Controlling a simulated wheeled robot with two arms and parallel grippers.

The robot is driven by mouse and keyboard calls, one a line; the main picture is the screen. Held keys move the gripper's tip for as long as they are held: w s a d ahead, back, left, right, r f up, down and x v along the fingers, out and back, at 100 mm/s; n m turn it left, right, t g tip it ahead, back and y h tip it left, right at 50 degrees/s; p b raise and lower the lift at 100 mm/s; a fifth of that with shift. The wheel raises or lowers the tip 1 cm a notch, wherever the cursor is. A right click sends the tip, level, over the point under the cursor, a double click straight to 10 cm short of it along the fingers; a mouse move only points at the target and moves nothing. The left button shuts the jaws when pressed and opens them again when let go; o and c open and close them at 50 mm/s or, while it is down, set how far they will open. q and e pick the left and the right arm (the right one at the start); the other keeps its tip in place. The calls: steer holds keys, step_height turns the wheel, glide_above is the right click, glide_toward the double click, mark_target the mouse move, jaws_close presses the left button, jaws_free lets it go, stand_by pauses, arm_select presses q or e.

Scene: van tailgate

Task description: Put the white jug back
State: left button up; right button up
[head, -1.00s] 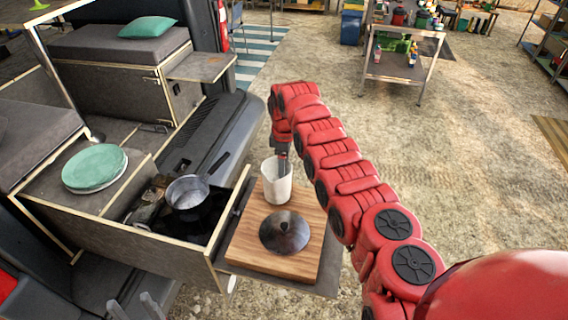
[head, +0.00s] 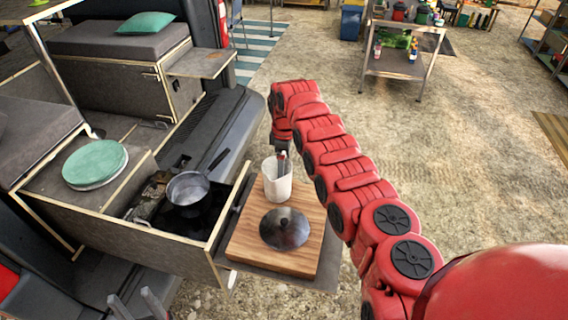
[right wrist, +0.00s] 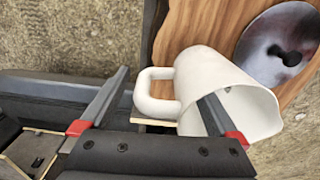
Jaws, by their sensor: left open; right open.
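The white jug (head: 277,182) stands on the wooden board (head: 244,245), behind a round metal lid (head: 284,229). My right gripper (head: 282,157) is at the jug's mouth, with its arm coming in from the right. In the right wrist view its jaws (right wrist: 165,85) are apart. One finger reaches into the mouth of the jug (right wrist: 215,80), and the other is outside, beyond the handle (right wrist: 154,92). I cannot tell whether either finger touches the jug. My left gripper (head: 134,302) is open and empty at the bottom left edge of the head view.
Left of the board, a pull-out kitchen drawer (head: 125,248) holds a saucepan (head: 188,188). Green plates (head: 94,163) lie on the grey box beyond. A metal table (head: 400,66) stands far back. Sandy ground to the right is clear.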

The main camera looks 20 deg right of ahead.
step_height(320, 180, up, 5)
steer(key=b, duration=0.3)
steer(key=shift+f, duration=0.1)
step_height(320, 180, up, 6)
steer(key=shift+a+f+b, duration=0.1)
steer(key=shift+f+b, duration=0.05)
steer(key=shift+b, duration=0.35)
steer(key=shift+s+r, duration=0.1)
steer(key=shift+r, duration=0.55)
